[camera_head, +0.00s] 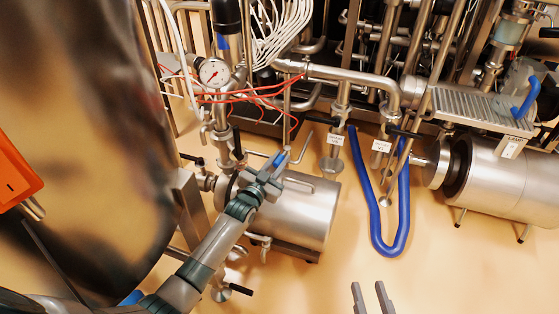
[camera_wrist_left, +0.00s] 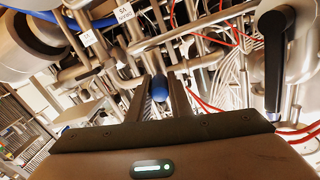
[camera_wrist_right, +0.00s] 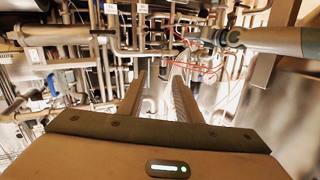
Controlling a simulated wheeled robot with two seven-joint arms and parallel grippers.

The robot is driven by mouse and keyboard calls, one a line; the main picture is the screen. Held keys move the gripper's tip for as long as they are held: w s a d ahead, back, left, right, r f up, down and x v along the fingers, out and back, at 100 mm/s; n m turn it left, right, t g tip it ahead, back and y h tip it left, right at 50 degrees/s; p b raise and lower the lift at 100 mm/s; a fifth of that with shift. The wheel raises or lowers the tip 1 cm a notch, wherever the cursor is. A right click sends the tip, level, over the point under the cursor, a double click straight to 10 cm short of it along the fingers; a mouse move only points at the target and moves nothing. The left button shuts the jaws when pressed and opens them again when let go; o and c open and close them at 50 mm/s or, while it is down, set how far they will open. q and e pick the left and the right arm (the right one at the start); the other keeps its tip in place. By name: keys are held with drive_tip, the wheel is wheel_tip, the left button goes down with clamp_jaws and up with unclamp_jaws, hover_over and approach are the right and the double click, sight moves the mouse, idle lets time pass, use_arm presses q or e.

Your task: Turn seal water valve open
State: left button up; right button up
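A small blue handle (camera_wrist_left: 160,88), which looks like the seal water valve's, sits between the fingertips of my left gripper (camera_wrist_left: 160,82) in the left wrist view. It fills the narrow gap, and both fingers appear to touch it. In the head view my left gripper (camera_head: 276,163) reaches above the steel cylinder, with blue (camera_head: 280,157) at its tips. The valve body is mostly hidden behind the fingers. My right gripper (camera_head: 370,298) is open and empty at the bottom of the head view; its parted fingers also show in the right wrist view (camera_wrist_right: 158,80).
A horizontal steel cylinder (camera_head: 307,215) lies below my left gripper. A blue hose (camera_head: 376,225) hangs in a loop to its right. A pressure gauge (camera_head: 213,72), red wires (camera_head: 250,94) and dense pipes fill the back. Clear floor (camera_head: 460,275) lies front right.

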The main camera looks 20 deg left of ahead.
use_arm(q)
drive_tip(key=o, duration=0.4)
drive_tip(key=shift+r, duration=0.1)
drive_tip(key=shift+c, duration=0.2)
